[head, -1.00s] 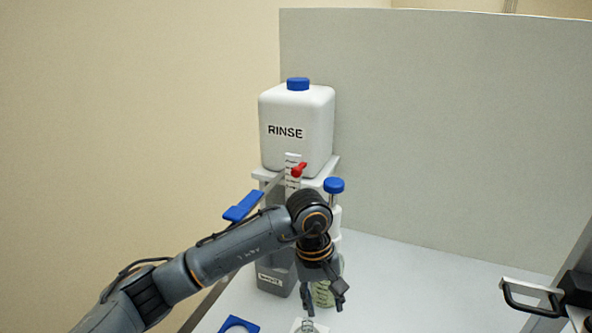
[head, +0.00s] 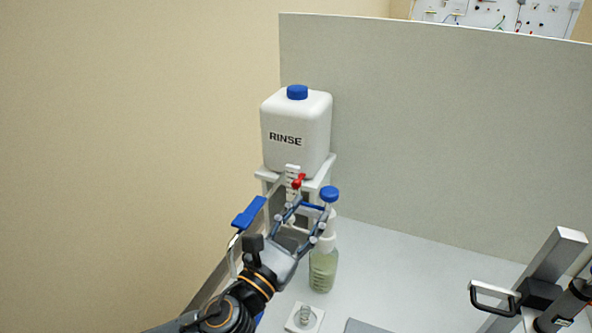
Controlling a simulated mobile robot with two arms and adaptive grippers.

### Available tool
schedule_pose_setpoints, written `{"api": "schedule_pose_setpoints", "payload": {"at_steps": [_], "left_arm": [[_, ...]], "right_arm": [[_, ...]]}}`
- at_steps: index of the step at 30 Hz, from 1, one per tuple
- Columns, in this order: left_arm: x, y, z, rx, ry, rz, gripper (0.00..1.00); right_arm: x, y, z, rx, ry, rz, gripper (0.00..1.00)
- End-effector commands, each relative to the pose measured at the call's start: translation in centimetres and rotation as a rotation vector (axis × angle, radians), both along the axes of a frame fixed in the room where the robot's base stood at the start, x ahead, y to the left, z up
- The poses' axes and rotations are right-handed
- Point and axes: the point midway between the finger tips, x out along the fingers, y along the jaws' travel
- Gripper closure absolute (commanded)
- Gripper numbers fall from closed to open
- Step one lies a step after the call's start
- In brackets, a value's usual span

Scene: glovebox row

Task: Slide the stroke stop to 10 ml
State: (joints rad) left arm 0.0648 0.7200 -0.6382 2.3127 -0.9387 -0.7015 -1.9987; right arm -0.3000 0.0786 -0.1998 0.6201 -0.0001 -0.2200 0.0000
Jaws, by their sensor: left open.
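The bottle-top dispenser with a blue cap (head: 329,194) stands upright on a clear bottle of greenish liquid (head: 322,272). My left gripper (head: 311,214) is open, with its fingers raised at the left side of the dispenser body. The fingers overlap the dispenser in this view, and I cannot tell if they touch it. The stroke stop and its scale are too small or hidden behind the fingers to make out.
A white RINSE container (head: 297,130) with a red tap (head: 298,181) sits on a stand behind. A blue lever (head: 249,212) is to the left. A small glass vessel on a white square (head: 305,318) stands in front. A black handle (head: 495,297) is at right.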

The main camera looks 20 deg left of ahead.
Motion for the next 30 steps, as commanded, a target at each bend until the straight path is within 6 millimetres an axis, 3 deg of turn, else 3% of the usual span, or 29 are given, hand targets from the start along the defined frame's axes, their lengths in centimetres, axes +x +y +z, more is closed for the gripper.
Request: {"api": "schedule_pose_setpoints", "payload": {"at_steps": [1, 4, 11, 30], "left_arm": [[-0.4, 1.6, -0.3, -0.027, 0.058, 0.066, 0.57], [-1.2, 4.1, -1.7, -0.06, 0.146, 0.17, 0.57], [-1.0, 5.9, -2.8, -0.078, 0.204, 0.245, 0.57], [10.6, 6.3, -2.7, -0.079, 0.202, 0.243, 0.57]], "right_arm": [[0.0, 0.0, 0.9, 0.0, 0.0, 0.0, 0.47], [0.0, 0.0, 1.4, 0.0, 0.0, 0.0, 0.47], [0.0, 0.0, 1.8, 0.0, 0.0, 0.0, 0.47], [0.0, -0.1, 4.7, -0.001, 0.0, 0.001, 0.47]]}}
